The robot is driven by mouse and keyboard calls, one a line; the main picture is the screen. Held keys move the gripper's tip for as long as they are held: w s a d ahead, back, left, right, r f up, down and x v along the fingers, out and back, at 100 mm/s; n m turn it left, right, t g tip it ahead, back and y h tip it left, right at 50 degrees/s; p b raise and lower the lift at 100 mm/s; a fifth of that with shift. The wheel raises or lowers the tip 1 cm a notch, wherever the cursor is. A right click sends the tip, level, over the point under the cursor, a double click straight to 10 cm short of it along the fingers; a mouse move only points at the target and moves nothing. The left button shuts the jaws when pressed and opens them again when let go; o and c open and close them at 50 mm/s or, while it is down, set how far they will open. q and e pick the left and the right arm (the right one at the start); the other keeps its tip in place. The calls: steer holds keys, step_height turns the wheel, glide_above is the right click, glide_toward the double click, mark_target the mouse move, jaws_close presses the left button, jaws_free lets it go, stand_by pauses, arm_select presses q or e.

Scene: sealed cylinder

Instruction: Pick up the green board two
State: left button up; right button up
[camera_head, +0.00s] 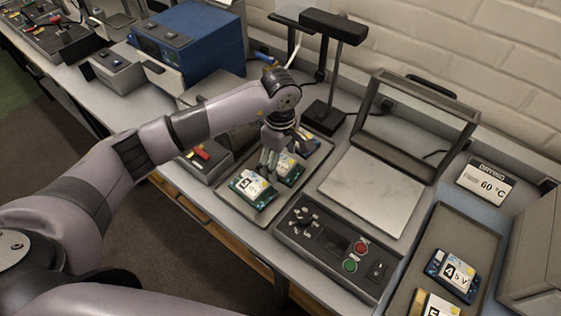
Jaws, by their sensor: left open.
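A green board (252,188) with a white label and a yellow patch lies at the front of a grey tray (214,193). A second green board (290,170) lies just behind it to the right, partly hidden by my gripper. The numbers on their labels are too small to read surely. My left gripper (269,168) points down over the tray, open, with its fingers at the two green boards. I cannot tell whether the fingers touch either board. A blue board (310,144) lies at the back of the tray, partly hidden. My right gripper is not in view.
A control panel (316,262) with red and green buttons and a framed station with a pale plate (372,190) stand to the right. A right tray (462,228) holds a blue board (452,276) and a yellow one (434,306). A black stand (325,112) rises behind.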

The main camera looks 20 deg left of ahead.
arm_select(q)
steer(key=shift+f, duration=0.15)
steer(key=c, duration=1.3)
